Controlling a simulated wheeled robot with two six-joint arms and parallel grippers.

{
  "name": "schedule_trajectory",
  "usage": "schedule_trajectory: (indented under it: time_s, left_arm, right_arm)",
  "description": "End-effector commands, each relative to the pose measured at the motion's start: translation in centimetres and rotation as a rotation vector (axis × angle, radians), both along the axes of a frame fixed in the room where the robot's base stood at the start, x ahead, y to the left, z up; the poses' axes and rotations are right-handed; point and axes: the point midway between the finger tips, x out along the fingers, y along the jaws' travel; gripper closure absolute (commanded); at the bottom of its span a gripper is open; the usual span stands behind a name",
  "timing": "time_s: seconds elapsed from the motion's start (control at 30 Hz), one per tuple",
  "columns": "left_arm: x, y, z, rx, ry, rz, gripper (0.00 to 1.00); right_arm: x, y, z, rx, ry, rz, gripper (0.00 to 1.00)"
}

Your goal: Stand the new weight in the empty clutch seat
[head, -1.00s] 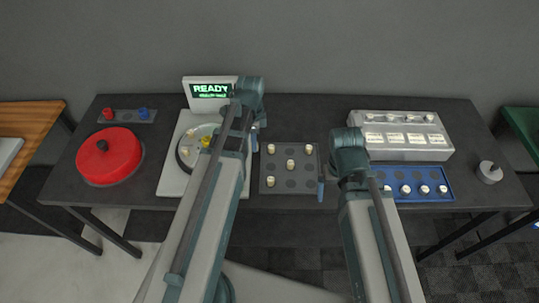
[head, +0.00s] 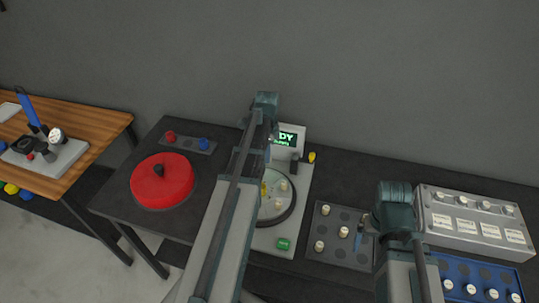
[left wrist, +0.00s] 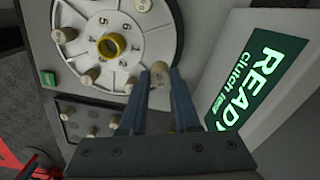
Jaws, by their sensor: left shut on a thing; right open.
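My left gripper is shut on a pale weight (left wrist: 160,84), which shows between the fingertips in the left wrist view (left wrist: 158,92). It is at the edge of the round clutch disc (left wrist: 112,12), on the side towards the screen. The disc has a yellow hub (left wrist: 110,46), printed numbers and several pale weights near its rim. I cannot tell which seat is empty. In the head view the disc (head: 290,208) is partly hidden behind my left arm, as are the left fingertips. My right gripper (head: 359,240) is open and empty by the grey tray.
The grey tray (head: 312,250) holds several pale weights. The lit screen (head: 289,139) stands close behind the disc. A green button (head: 284,244) is in front of it. A red cover (head: 162,182) lies left, a metal box (head: 470,218) and blue rack (head: 450,267) right.

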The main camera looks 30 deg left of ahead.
Motion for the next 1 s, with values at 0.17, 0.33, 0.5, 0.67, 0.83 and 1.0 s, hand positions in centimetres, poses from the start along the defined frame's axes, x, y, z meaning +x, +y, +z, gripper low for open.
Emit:
schedule_trajectory:
  time_s: [0.17,0.33,0.5,0.67,0.83,1.0]
  left_arm:
    - [0.0,0.0,-1.3,0.0,0.0,0.0,1.0]
    - [0.0,0.0,-3.3,0.0,0.0,0.0,1.0]
    - [0.0,0.0,-5.3,0.0,0.0,0.0,1.0]
    - [0.0,-0.1,-6.2,0.0,0.0,0.0,1.0]
    - [0.0,-0.1,-6.1,0.0,0.0,0.0,1.0]
    - [0.0,0.0,-6.1,0.0,0.0,0.0,1.0]
  right_arm:
    - [0.0,0.0,-1.3,0.0,0.0,0.001,0.0]
    - [0.0,0.0,-3.3,0.0,0.0,0.001,0.0]
    - [0.0,0.0,-5.3,0.0,0.0,0.0,0.0]
    - [0.0,0.0,-6.2,0.0,0.0,0.0,0.0]
    - [0.0,0.0,-6.1,0.0,0.0,0.0,0.0]
    - [0.0,0.0,-6.1,0.0,0.0,0.0,0.0]
